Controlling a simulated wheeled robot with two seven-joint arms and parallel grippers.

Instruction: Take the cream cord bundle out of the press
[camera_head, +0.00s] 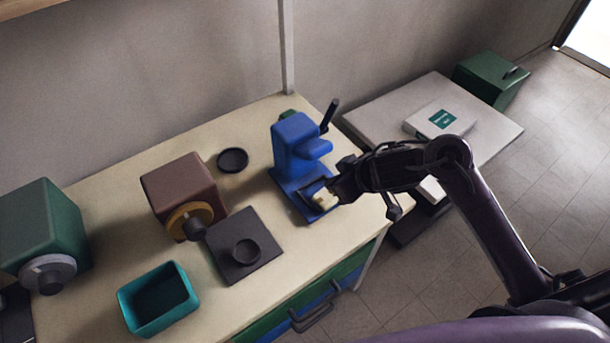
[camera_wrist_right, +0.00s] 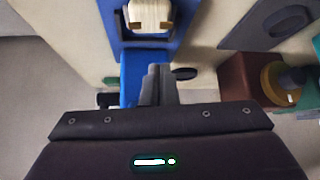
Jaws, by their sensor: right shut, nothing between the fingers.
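The blue press (camera_head: 297,145) stands near the far right corner of the table, with a black lever at its upper right. The cream cord bundle (camera_head: 324,200) lies on the press's base, in front of its column. It also shows at the top of the right wrist view (camera_wrist_right: 150,14), with tan bands at its sides. My right gripper (camera_head: 336,190) is beside the bundle on its right in the head view. Its fingers (camera_wrist_right: 158,72) are shut together and empty, apart from the bundle in the wrist view. My left gripper is not in view.
A brown box with a yellow dial (camera_head: 183,190), a dark plate (camera_head: 262,238), a black disc (camera_head: 232,160) and a teal bin (camera_head: 158,297) stand left of the press. A green box (camera_head: 42,228) is at far left. A side table (camera_head: 375,110) is to the right.

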